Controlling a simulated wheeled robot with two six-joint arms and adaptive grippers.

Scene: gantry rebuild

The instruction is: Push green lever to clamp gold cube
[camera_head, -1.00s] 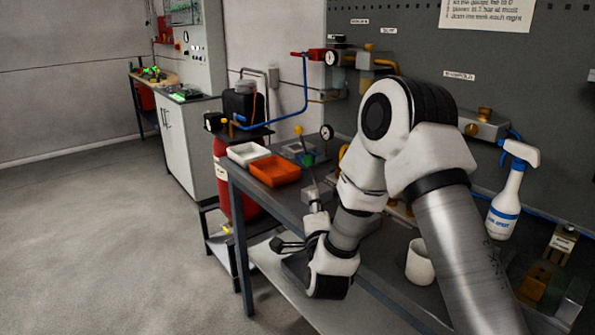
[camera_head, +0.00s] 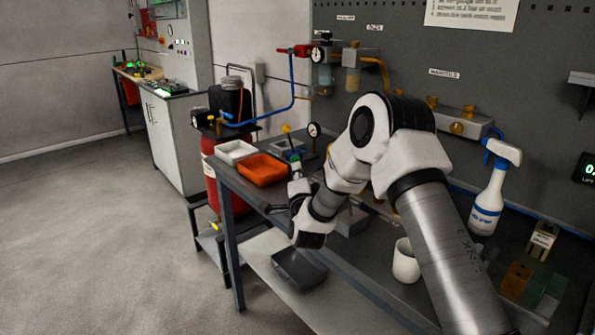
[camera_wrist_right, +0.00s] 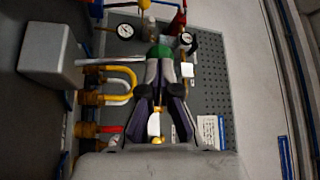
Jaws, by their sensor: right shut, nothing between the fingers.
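A small green part (camera_head: 293,157), which looks like the green lever's knob, shows at the far end of the bench (camera_head: 232,178). In the right wrist view the green knob (camera_wrist_right: 159,51) lies straight ahead of my right gripper's fingertips (camera_wrist_right: 159,84). I cannot tell whether they touch. My right gripper (camera_head: 296,174) is shut and empty, partly hidden by my wrist in the head view. I cannot make out the gold cube for certain. My left gripper is not in view.
An orange tray (camera_head: 263,169) and a white tray (camera_head: 235,151) sit at the bench's far left corner. A gauge (camera_head: 314,129) stands close behind the green part. A white cup (camera_head: 405,262) and spray bottle (camera_head: 487,205) stand nearer. A grey box (camera_wrist_right: 48,50) is left of my gripper.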

